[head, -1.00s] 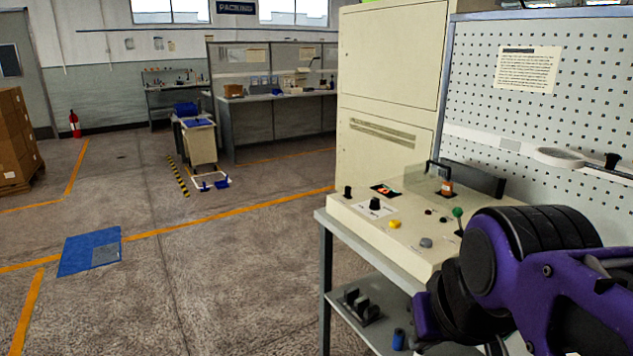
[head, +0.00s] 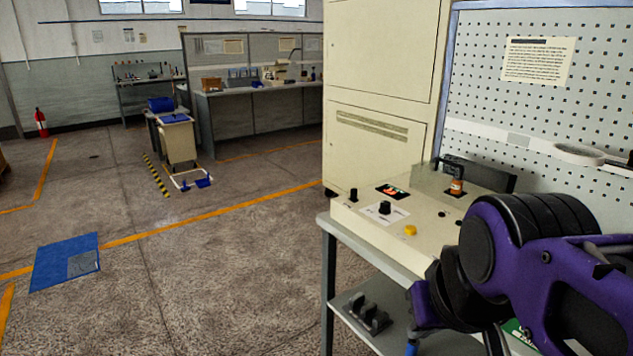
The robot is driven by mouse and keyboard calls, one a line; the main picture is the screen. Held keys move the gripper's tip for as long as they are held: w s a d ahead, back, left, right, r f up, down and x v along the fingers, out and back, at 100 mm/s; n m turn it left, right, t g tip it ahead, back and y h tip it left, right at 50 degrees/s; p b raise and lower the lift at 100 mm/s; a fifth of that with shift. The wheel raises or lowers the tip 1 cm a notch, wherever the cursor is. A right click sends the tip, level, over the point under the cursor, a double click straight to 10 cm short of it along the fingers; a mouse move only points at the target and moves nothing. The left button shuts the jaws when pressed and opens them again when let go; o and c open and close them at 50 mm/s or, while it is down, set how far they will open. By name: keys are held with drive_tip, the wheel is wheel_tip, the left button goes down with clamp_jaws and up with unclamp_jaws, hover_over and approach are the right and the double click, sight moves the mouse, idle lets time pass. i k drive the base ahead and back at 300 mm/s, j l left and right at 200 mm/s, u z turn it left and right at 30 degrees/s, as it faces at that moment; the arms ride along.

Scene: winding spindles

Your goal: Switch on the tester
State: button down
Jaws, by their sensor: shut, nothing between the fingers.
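The tester (head: 425,225) is a cream console on a grey bench at the right in the head view. Its sloped top has a black rotary knob (head: 385,208) on a white plate, a small lit display (head: 390,191), a black knob or switch (head: 353,194) at the left corner and a yellow button (head: 410,230). An orange-and-white spindle (head: 456,187) stands at the back by a clear guard. My purple and black arm covers the console's right part. My gripper's fingers cannot be made out in the view.
A perforated board (head: 540,100) with a notice rises behind the console, beside a tall cream cabinet (head: 380,90). Dark holders (head: 367,313) sit on the lower shelf (head: 385,345). A blue floor mat (head: 65,262) and a cart (head: 177,140) stand left. The floor between is open.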

sight(353, 195)
drive_tip(key=i+j+z, duration=0.1)
drive_tip(key=j, duration=0.25)
drive_tip(key=i+j+z, duration=0.1)
drive_tip(key=i+j, duration=0.2)
drive_tip(key=i+j+z, duration=0.1)
drive_tip(key=j, duration=0.3)
drive_tip(key=i+j+z, duration=0.1)
drive_tip(key=i+j, duration=0.2)
drive_tip(key=i+j+z, duration=0.15)
drive_tip(key=j, duration=0.3)
drive_tip(key=i+j+z, duration=0.1)
drive_tip(key=j, duration=0.3)
drive_tip(key=i+j+z, duration=0.1)
drive_tip(key=j, duration=0.35)
drive_tip(key=j+z, duration=0.2)
drive_tip(key=j, duration=0.6)
drive_tip(key=i+j+z, duration=0.1)
drive_tip(key=i+l+z, duration=0.1)
drive_tip(key=i+l, duration=0.2)
drive_tip(key=k+l+u, duration=0.4)
drive_tip(key=l, duration=0.15)
drive_tip(key=i, duration=0.1)
